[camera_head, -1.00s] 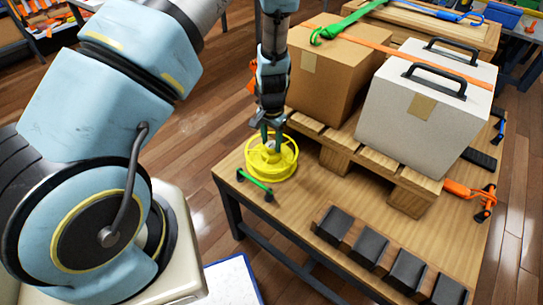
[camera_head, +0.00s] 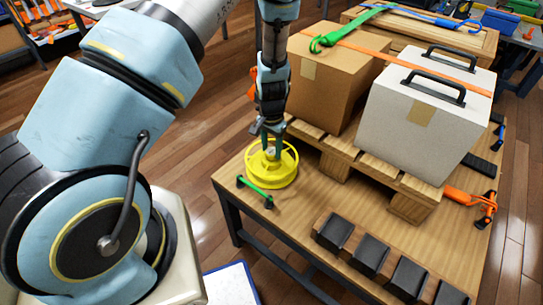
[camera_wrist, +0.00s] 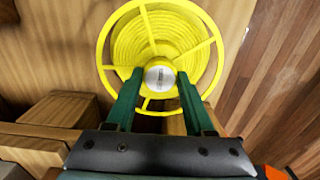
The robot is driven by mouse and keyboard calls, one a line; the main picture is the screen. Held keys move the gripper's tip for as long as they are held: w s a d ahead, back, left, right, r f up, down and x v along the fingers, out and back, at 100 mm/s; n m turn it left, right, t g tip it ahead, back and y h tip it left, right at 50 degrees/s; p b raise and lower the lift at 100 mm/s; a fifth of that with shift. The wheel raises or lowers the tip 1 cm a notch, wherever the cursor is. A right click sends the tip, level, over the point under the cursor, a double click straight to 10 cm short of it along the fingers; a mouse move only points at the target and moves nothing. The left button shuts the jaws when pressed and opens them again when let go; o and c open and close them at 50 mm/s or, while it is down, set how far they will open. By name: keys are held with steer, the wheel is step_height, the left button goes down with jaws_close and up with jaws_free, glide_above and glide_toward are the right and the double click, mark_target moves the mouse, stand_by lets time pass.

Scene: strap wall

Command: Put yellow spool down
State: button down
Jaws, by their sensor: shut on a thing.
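The yellow spool (camera_head: 271,166) is at the back left corner of the wooden table (camera_head: 330,200), lying flat with its spoked face up. It looks to be on or just above the tabletop; I cannot tell which. My gripper (camera_head: 272,143) points down over its middle. In the wrist view the green fingers of my gripper (camera_wrist: 157,84) are shut on the silver hub at the centre of the yellow spool (camera_wrist: 194,20). The spool's underside is hidden.
A green-barred handle (camera_head: 255,190) lies close in front of the spool. A pallet with a cardboard box (camera_head: 325,85) and a white box (camera_head: 420,120) stands to the right. Several dark blocks (camera_head: 369,256) line the front edge. The table's middle is clear.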

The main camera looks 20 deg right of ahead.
steer(key=shift+r, duration=0.15)
step_height(320, 180, up, 18)
steer(key=b, duration=0.2)
steer(key=w+a+f+n+p, duration=0.1)
steer(key=w+a+f+n, duration=0.25)
steer(key=a, duration=0.45)
steer(key=w+a+f+n, duration=0.2)
steer(key=w+a+f, duration=0.15)
steer(key=a, duration=0.35)
steer(key=a+f+n, duration=0.2)
steer(key=a+n, duration=0.1)
steer(key=a, duration=0.6)
steer(key=a+f+n+p, duration=0.1)
steer(key=a+f+n, duration=0.1)
steer(key=a, duration=0.7)
steer(key=shift+s+a+f+n, duration=0.3)
steer(key=shift+a+n, duration=0.05)
steer(key=shift+n, duration=0.5)
